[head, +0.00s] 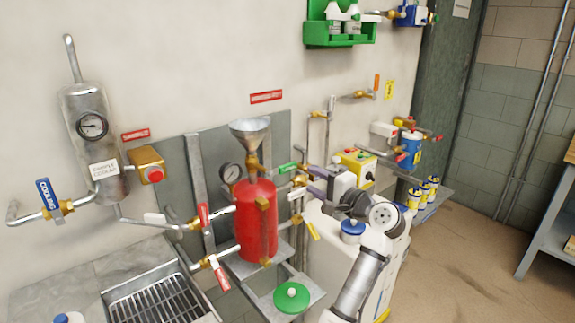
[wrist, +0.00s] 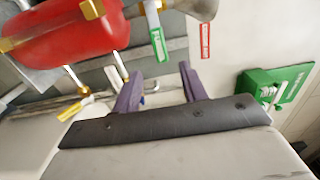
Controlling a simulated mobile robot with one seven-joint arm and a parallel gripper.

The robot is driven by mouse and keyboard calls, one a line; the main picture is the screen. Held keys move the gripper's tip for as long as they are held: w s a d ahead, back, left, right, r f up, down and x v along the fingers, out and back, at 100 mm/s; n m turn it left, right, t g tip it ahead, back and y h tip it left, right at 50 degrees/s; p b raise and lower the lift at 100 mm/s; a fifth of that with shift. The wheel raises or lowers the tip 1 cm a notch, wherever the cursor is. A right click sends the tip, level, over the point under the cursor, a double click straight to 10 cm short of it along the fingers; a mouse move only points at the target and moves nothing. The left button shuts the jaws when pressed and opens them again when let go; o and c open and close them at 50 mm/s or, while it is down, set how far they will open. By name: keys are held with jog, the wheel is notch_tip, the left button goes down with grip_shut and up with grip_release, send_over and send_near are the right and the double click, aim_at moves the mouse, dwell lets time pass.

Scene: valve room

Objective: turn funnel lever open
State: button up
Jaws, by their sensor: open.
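The metal funnel (head: 250,128) stands on top of the red tank (head: 256,220). The green lever (head: 288,167) sticks out to the right from the brass valve between funnel and tank, across the upright pipe. In the wrist view the green lever (wrist: 157,40) hangs from the brass fitting at the top. My gripper (head: 311,182) is right of the lever in the head view. In the wrist view its two purple fingers (wrist: 160,85) are spread apart, with nothing between them. The lever lies beyond the fingertips, apart from them.
Red-handled levers (head: 203,216) are left of the tank, and a yellow lever (head: 312,230) is to its right. A gauge (head: 231,172) sits beside the funnel neck. A yellow control box (head: 357,166) is behind my gripper. A green wall rack (head: 338,30) hangs above.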

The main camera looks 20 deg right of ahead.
aim_at(291, 168)
jog(key=p+x, duration=0.2)
jog(key=x, duration=0.8)
jog(key=shift+w+a, duration=0.15)
jog(key=shift+w, duration=0.15)
grip_shut()
